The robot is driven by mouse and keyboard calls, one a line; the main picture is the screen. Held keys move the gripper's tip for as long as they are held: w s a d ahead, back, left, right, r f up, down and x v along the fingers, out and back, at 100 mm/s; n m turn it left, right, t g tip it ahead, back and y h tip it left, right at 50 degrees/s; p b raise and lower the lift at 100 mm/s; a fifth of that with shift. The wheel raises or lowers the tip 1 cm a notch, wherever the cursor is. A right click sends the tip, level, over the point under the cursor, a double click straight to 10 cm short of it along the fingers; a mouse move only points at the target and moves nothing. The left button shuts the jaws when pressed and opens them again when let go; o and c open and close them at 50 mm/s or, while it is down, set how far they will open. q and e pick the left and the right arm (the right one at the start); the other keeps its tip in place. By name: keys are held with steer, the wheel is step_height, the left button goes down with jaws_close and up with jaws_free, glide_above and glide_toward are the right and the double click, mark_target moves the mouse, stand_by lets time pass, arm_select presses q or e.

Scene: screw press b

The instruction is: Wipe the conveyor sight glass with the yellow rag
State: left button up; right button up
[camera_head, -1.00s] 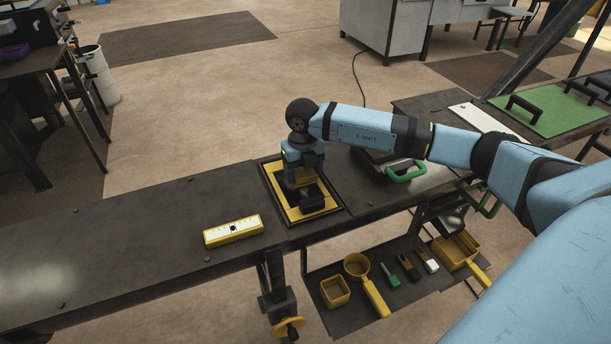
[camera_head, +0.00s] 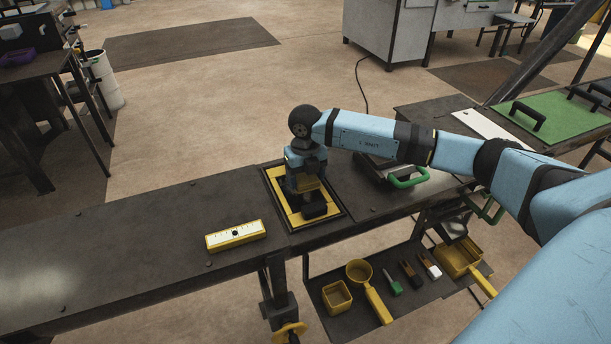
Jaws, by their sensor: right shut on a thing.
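The conveyor sight glass (camera_head: 331,211) appears as a rectangular panel with a yellow inner border and dark outer frame, set in the dark conveyor top. My right gripper (camera_head: 313,212) points down over its middle, low against or just above the panel; contact cannot be told. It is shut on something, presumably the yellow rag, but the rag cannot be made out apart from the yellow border. The gripper and wrist hide much of the glass. My left gripper is not in view.
A yellow-and-white level-like block (camera_head: 235,235) lies left of the panel. A green-handled dark unit (camera_head: 408,180) stands close to its right. A lower shelf holds a yellow square cup (camera_head: 336,297), a yellow scoop (camera_head: 372,292) and small tools. The conveyor's left stretch is mostly clear.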

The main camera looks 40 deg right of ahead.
mark_target(310, 183)
steer(key=shift+f, duration=0.4)
steer(key=shift+s+a+p, duration=0.15)
steer(key=shift+s+a, duration=0.05)
steer(key=shift+s, duration=0.55)
steer(key=shift+s+a+p, duration=0.15)
steer(key=shift+s, duration=0.55)
steer(key=shift+s+a+f, duration=0.15)
steer(key=shift+s+f, duration=0.05)
steer(key=shift+s, duration=0.3)
steer(key=shift+r, duration=0.15)
steer(key=shift+r+p, duration=0.5)
steer(key=shift+r, duration=0.2)
steer(key=shift+w+d+f+b, duration=0.1)
steer(key=shift+w+d+b, duration=0.1)
steer(key=shift+w, duration=0.45)
steer(key=shift+w+d+b, duration=0.15)
steer(key=shift+w+b, duration=0.1)
steer(key=shift+w, duration=0.45)
steer(key=shift+w+d+f+b, duration=0.1)
steer(key=shift+w+d+b, duration=0.1)
steer(key=shift+w, duration=0.45)
steer(key=shift+r, duration=0.1)
